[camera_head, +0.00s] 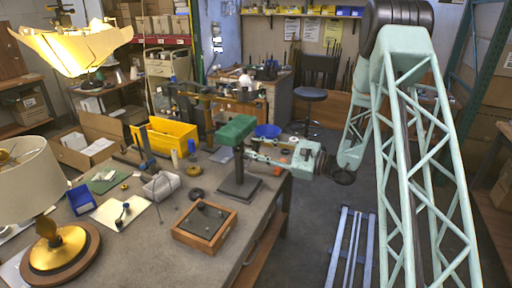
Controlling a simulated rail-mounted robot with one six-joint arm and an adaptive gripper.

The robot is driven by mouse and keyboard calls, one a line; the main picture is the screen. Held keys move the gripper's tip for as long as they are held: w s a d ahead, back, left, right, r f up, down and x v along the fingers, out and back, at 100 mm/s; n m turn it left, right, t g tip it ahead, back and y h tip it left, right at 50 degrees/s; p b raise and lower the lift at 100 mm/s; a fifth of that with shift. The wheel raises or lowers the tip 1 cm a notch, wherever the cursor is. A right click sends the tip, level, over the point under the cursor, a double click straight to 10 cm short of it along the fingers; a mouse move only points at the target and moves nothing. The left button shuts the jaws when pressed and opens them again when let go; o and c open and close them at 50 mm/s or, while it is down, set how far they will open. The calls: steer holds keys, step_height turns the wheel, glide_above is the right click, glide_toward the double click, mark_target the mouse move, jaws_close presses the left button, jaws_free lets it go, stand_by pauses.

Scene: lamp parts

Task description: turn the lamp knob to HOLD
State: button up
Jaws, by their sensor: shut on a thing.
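A green box-shaped head (236,130) sits on a dark upright post with a flat square base (238,190), near the right edge of the workbench. My gripper (251,152) reaches in from the right, with its fingertips at the right side of this fixture, just below the green head. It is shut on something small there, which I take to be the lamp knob. The knob itself is hidden by the fingers, and its marks, including HOLD, cannot be read. A lamp with a pale shade and brass base (62,252) stands at the left front.
A wooden tray (205,246) lies in front of the fixture. A yellow bin (168,138), a blue bowl (268,131) and a blue holder (81,199) are around the bench (145,258). A lit shade (72,48) hangs upper left.

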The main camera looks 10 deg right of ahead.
steer(key=m+p, duration=0.3)
steer(key=m, duration=0.1)
steer(key=shift+r, duration=0.15)
steer(key=m+p, duration=0.4)
steer(key=m, duration=0.1)
steer(key=m+p, duration=0.4)
steer(key=m, duration=0.1)
steer(key=shift+m+p, duration=1.5)
steer(key=shift+m, duration=0.6)
steer(key=o, duration=0.9)
steer(key=shift+s+d, duration=0.1)
steer(key=shift+s, duration=0.05)
